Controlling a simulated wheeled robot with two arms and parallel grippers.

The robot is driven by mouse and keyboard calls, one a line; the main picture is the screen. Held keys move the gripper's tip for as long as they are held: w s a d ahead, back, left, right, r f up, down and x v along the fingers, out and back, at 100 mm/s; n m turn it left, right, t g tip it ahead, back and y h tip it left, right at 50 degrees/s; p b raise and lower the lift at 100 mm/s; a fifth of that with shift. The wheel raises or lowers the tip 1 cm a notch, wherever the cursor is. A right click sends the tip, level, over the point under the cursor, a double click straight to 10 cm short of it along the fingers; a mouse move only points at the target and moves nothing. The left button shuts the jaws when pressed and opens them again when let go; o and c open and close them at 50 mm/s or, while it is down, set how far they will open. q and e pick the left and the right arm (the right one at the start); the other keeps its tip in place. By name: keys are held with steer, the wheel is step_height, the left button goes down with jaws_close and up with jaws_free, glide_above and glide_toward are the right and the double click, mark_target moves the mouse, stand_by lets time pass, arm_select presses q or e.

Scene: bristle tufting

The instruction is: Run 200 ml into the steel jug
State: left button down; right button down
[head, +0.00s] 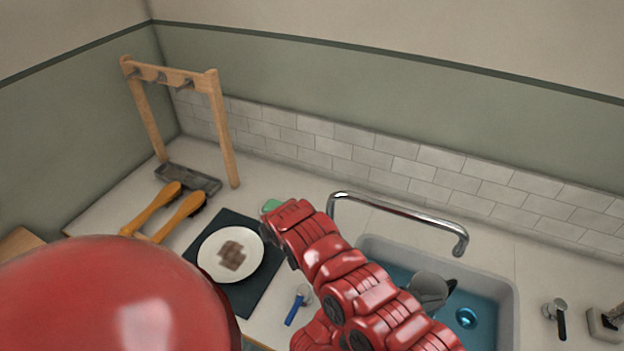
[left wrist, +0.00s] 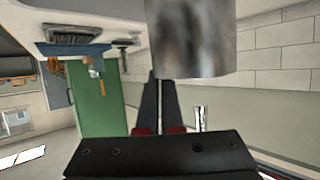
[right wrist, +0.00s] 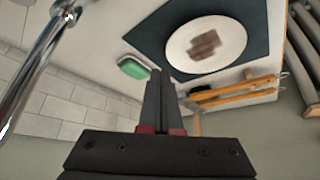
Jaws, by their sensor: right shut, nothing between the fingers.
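The steel jug (head: 428,286) is over the blue-bottomed sink, near the chrome tap's (head: 400,208) spout end; my red arm hides its lower part. The jug (left wrist: 190,38) also fills the top middle of the left wrist view. My left gripper (left wrist: 160,90) has its fingers nearly together at the jug and looks closed on a thin part of it; the jug hides the fingertips. My right gripper (right wrist: 160,78) is shut and empty, facing a green sponge-like block (right wrist: 133,67), with the tap at its left. No water stream shows. A black-handled lever (head: 558,318) stands right of the sink.
A white plate (head: 211,262) with brown pieces lies on a dark mat (head: 262,287). A blue-handled tool (head: 296,308) lies near the sink (head: 507,310). A tiled wall closes the back.

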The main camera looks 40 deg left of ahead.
arm_select(q)
steer(key=shift+r, duration=0.1)
arm_select(e)
steer(key=w+a+r+n+t+y, duration=0.2)
steer(key=w+a+r+y, duration=0.1)
steer(key=w+r, duration=0.7)
steer(key=shift+w, duration=0.2)
steer(key=shift+r, duration=0.1)
